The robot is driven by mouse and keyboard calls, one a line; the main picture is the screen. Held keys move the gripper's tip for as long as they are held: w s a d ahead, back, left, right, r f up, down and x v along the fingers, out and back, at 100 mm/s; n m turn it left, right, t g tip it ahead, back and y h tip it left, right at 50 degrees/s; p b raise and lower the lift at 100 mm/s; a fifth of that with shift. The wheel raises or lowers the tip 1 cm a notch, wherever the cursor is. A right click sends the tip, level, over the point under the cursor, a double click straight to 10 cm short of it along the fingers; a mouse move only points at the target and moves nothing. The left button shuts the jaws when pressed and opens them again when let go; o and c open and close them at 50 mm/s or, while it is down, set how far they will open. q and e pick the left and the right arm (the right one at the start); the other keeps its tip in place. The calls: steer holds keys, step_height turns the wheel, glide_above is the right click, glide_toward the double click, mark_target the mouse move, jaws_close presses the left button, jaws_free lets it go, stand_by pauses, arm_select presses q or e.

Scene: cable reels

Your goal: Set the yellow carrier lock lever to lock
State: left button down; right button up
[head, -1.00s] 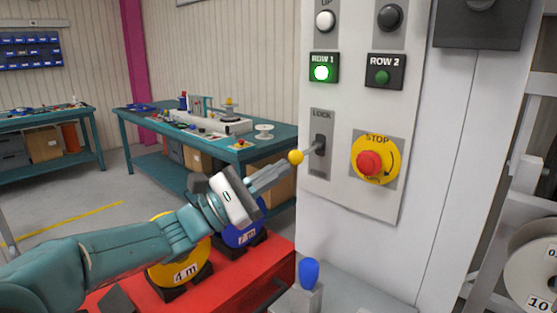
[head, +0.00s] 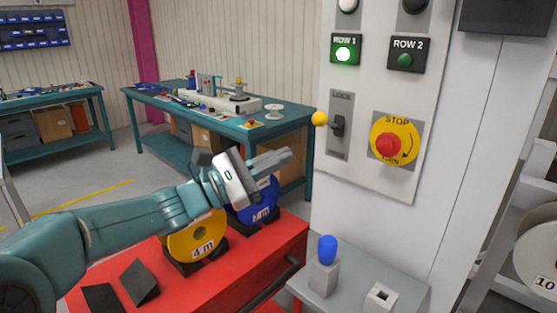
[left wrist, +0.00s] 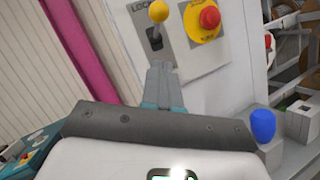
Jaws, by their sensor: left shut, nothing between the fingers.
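The lock lever has a yellow ball knob (head: 320,118) on a short dark stem. It comes out of a slotted grey plate (head: 339,146) marked LOCK on the white panel. The knob tilts up, a little below the word LOCK. In the left wrist view the knob (left wrist: 158,11) stands past the fingertips, in front of the plate. My left gripper (head: 288,154) is shut and empty, below and left of the knob and apart from it. Its closed fingers (left wrist: 160,72) also show in the left wrist view. My right gripper is not in view.
A yellow STOP plate with a red button (head: 388,147) sits right of the lever. The ROW 1 button (head: 343,54) glows green; the ROW 2 button (head: 404,60) is dark. A blue knob (head: 327,249) stands below the panel. A red cart (head: 215,278) carries reels under my left arm.

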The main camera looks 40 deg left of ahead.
arm_select(q)
steer(key=s+a, duration=0.4)
steer(key=s, duration=0.4)
steer(key=shift+s+a+f, duration=0.15)
steer(key=shift+s+a, duration=0.1)
steer(key=shift+s, duration=0.15)
